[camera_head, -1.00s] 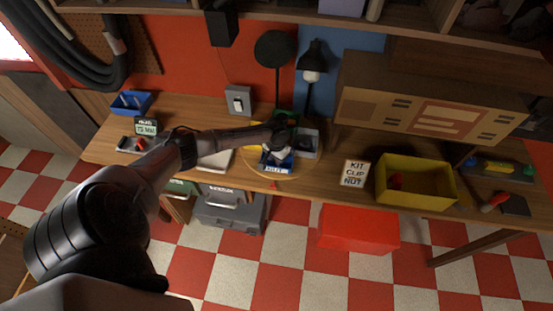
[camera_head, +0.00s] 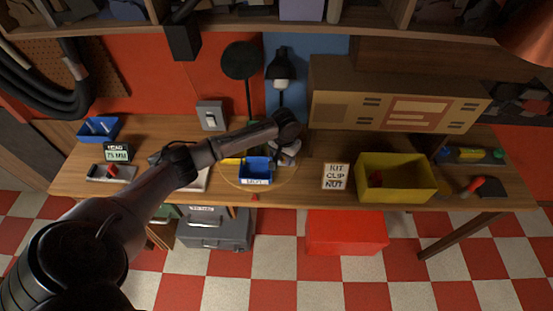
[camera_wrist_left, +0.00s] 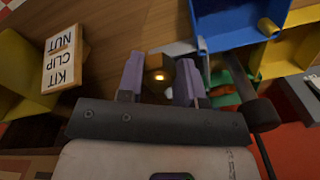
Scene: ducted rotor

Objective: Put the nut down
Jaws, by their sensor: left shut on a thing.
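My left gripper (camera_wrist_left: 160,82) is shut on a small brass-coloured nut (camera_wrist_left: 158,68), held between its two purple fingers in the left wrist view. In the head view the gripper (camera_head: 286,154) is small and partly hidden by my wrist, just right of a blue bin (camera_head: 255,180); the nut cannot be made out there. The blue bin also shows at the top of the wrist view (camera_wrist_left: 228,38), with another brass piece in it. A "KIT CLIP NUT" sign (camera_head: 335,177) stands right of the gripper, beside a yellow bin (camera_head: 396,187).
The bench (camera_head: 306,192) has bare wood between the blue bin and the sign. A desk lamp (camera_head: 281,75) stands behind the gripper, and a cardboard-coloured box (camera_head: 400,98) is at back right.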

